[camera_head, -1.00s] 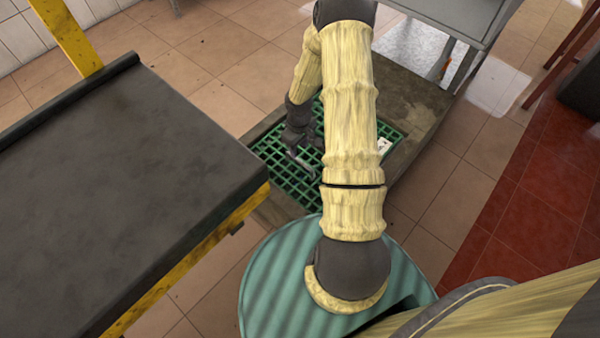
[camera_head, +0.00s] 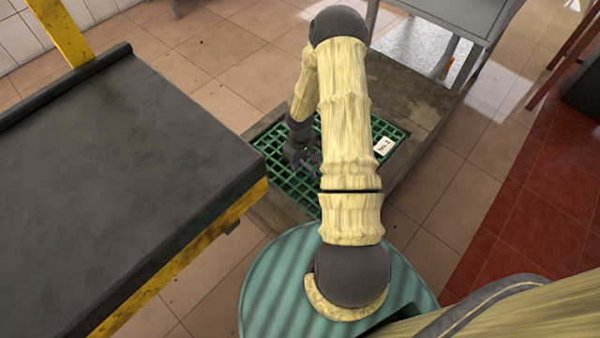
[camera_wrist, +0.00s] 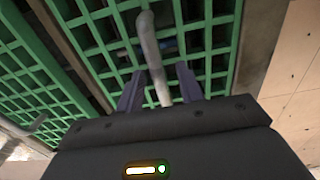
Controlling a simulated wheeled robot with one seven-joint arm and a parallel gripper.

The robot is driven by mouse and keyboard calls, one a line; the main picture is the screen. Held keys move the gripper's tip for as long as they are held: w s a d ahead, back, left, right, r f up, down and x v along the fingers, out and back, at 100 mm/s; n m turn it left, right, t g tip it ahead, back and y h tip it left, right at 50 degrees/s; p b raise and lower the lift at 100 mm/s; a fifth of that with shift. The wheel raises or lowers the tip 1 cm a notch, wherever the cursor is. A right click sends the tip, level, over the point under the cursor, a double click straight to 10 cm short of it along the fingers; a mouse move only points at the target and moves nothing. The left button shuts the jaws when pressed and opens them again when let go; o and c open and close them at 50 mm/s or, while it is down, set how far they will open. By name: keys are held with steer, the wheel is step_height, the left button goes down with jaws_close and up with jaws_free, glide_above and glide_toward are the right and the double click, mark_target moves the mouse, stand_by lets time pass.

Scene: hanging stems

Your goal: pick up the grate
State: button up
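The green grate (camera_head: 287,182) is a lattice set in a grey-brown floor frame, partly hidden by my arm in the head view. In the wrist view, two green lattice sections show with a brown strip between them; the grate (camera_wrist: 237,45) on the right lies beyond my fingers. A grey bent metal handle (camera_wrist: 150,52) stands out from it and runs down between the fingers. My gripper (camera_wrist: 160,85) is open, one finger on each side of the handle, with gaps visible. In the head view my gripper (camera_head: 306,160) is low over the grate, its fingers hard to make out.
A dark-topped table with yellow legs (camera_head: 120,170) stands to the left. A white label (camera_head: 383,146) lies on the green lattice right of my arm. A grey metal stand (camera_head: 460,12) is at the back right. Tiled floor (camera_head: 220,50) is clear behind.

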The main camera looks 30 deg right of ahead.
steer(key=shift+f, duration=0.35)
steer(key=shift+r, duration=0.1)
jaws_close()
steer(key=shift+w, duration=0.1)
stand_by(1.3)
